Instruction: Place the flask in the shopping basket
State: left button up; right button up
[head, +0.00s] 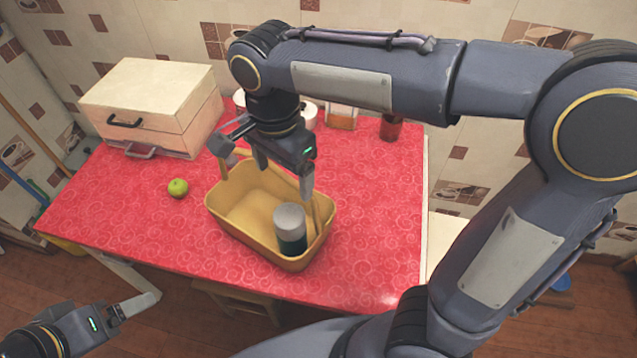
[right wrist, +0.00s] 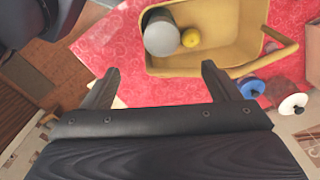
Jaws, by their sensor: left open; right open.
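The flask (head: 290,230), a dark cylinder with a grey lid, stands inside the yellow shopping basket (head: 228,226), at its near right end. In the right wrist view the grey lid (right wrist: 160,35) shows within the basket (right wrist: 200,66), beside a small yellow round thing (right wrist: 193,38). My right gripper (head: 266,170) is open and empty above the basket's far side, apart from the flask. Its two spread fingers (right wrist: 162,84) show in the wrist view with nothing between them. My left gripper (head: 120,310) is open at the lower left, below the table's front edge.
A green apple (head: 178,188) lies left of the basket on the red tabletop (head: 130,215). A cream case (head: 150,100) stands at the back left. A dark red jar (head: 391,127) stands at the back. The right part of the tabletop is clear.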

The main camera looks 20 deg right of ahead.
jog(key=s+d+f+n+t+y, duration=0.2)
jog(key=s+d+n+t, duration=0.1)
jog(key=s+d+n, duration=0.2)
jog(key=s+d+f+n+t+y, duration=0.1)
jog(key=s+d+f+n+t, duration=0.1)
jog(key=s+d+n, duration=0.3)
jog(key=s+d+f, duration=0.1)
jog(key=s, duration=0.2)
jog(key=shift+d+n+t+y, duration=0.2)
jog(key=shift+n+t+y, duration=0.1)
jog(key=shift+t+y, duration=0.1)
dwell(0.5)
